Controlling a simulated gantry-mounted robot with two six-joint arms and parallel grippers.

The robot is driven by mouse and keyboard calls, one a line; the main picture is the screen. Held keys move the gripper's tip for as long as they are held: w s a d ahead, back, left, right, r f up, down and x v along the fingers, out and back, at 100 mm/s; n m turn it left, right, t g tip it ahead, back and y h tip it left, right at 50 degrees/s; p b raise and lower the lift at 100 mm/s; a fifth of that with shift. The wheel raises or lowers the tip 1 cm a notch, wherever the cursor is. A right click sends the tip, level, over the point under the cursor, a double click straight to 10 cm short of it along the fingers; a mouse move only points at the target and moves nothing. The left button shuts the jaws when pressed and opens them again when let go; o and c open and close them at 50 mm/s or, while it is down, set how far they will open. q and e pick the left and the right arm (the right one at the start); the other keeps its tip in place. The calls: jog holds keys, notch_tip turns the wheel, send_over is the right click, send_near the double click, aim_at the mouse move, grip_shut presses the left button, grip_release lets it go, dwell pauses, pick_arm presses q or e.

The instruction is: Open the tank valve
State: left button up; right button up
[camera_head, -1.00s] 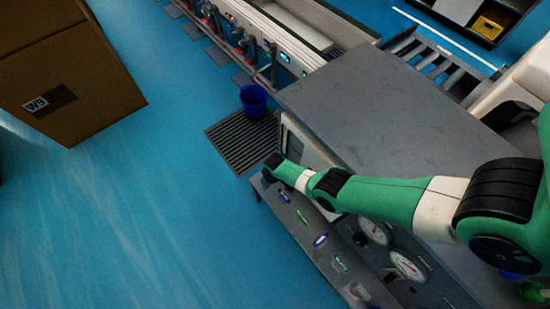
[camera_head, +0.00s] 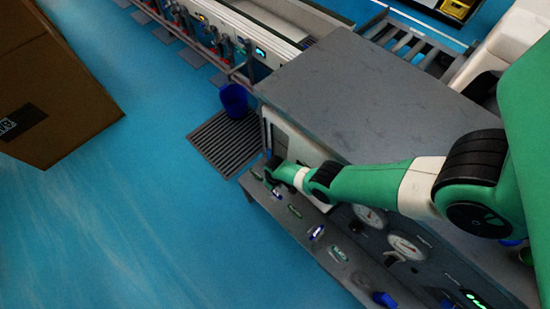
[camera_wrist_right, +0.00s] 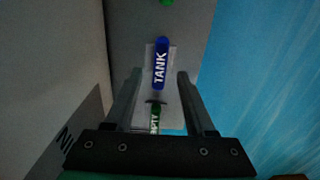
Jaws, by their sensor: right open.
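The blue handle marked TANK (camera_wrist_right: 160,64) stands out in the right wrist view, upright in the picture against a light plate. My right gripper (camera_wrist_right: 157,78) is open, with one finger on each side of the handle's lower end and visible gaps; I cannot tell whether the fingertips are level with it in depth. A green handle (camera_wrist_right: 155,118), its label partly hidden, lies between the fingers nearer the palm. In the head view my green right arm reaches the far left end of the valve panel, and its wrist hides the fingers. My left gripper is not in view.
A grey worktop (camera_head: 380,95) rises beside my arm. A blue bucket (camera_head: 234,100) stands by a floor grate (camera_head: 215,145). Blue floor is clear left of the panel.

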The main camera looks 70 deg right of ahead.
aim_at(275, 192)
notch_tip(275, 192, down, 4)
jog(key=shift+r+b, duration=0.1)
jog(key=shift+b, duration=0.95)
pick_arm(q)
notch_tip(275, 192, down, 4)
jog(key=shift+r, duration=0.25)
pick_arm(e)
grip_shut()
